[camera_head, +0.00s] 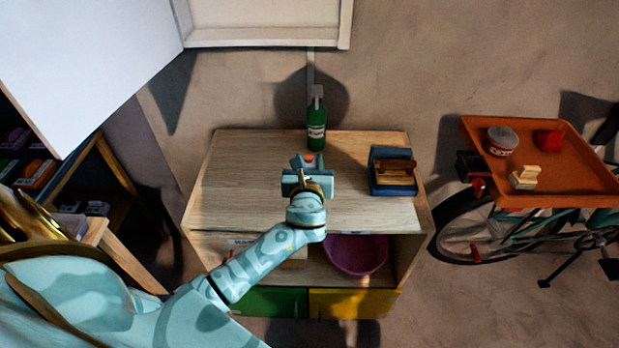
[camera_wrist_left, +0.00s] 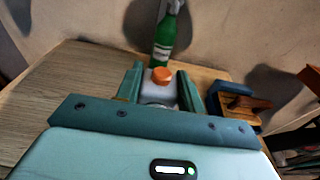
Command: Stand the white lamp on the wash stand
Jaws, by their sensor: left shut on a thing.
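The wash stand (camera_head: 245,175) is a wooden cabinet with a pale top, in the middle of the head view; its top also shows in the left wrist view (camera_wrist_left: 60,100). My left gripper (camera_head: 308,166) is over the middle of this top, shut on the white lamp, whose orange top (camera_head: 309,158) shows between the fingers. In the left wrist view the white lamp (camera_wrist_left: 158,91) sits between the fingers (camera_wrist_left: 160,88). Its lower part is hidden, so I cannot tell whether it touches the top. My right gripper is not in view.
A green bottle (camera_head: 316,125) stands at the back edge of the stand top. A blue box with a wooden brush (camera_head: 393,170) lies at its right. The top's left side is clear. A magenta basin (camera_head: 357,254) sits on the shelf below. An orange tray (camera_head: 540,165) is at the right.

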